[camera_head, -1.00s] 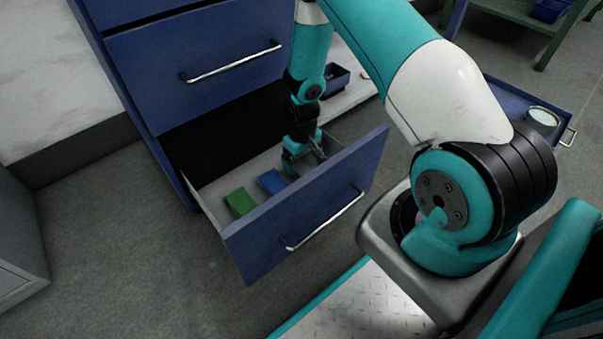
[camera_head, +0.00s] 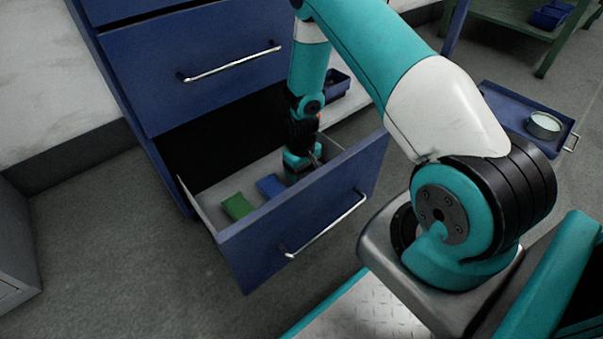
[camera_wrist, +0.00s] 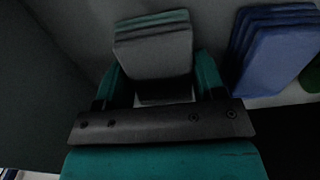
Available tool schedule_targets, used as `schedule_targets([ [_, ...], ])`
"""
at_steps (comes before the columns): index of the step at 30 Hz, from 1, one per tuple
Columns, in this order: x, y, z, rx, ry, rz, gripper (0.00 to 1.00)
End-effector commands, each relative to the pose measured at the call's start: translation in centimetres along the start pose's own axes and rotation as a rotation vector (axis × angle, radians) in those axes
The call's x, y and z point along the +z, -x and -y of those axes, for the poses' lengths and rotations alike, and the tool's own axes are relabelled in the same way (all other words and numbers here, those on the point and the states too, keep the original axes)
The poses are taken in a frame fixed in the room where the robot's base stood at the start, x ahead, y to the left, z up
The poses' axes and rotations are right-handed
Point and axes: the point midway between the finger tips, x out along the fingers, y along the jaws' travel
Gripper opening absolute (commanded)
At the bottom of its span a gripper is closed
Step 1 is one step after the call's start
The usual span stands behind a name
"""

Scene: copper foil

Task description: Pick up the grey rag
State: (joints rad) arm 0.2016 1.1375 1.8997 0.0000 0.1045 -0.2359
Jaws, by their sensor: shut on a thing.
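The grey rag (camera_wrist: 155,54) shows in the wrist view as a folded grey stack with greenish edges at its far side. My gripper (camera_wrist: 153,85) has one teal finger on each side of it and is shut on it. In the head view my gripper (camera_head: 301,165) reaches down into the open blue drawer (camera_head: 310,215), near its right end. The grey rag is hidden there behind the gripper and the drawer front.
A blue folded rag (camera_head: 271,186) and a green one (camera_head: 237,206) lie in the drawer, left of my gripper. The blue one shows close by in the wrist view (camera_wrist: 275,55). The drawer front, with its handle (camera_head: 325,225), stands close to the gripper.

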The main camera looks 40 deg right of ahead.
Motion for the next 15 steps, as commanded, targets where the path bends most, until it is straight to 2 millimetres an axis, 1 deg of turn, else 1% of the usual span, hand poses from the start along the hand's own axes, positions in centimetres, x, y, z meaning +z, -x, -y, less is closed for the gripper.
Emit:
schedule_targets([
  [5,0.0,1.3,0.0,0.0,0.0,-0.001,0.36],
  [8,-0.1,2.9,0.0,0.001,0.0,-0.003,0.36],
  [11,-0.1,5.2,0.0,0.001,0.0,-0.003,0.36],
  [14,-0.1,8.3,0.0,0.001,0.0,-0.003,0.36],
  [15,-0.1,9.6,0.0,0.001,0.0,-0.004,0.36],
])
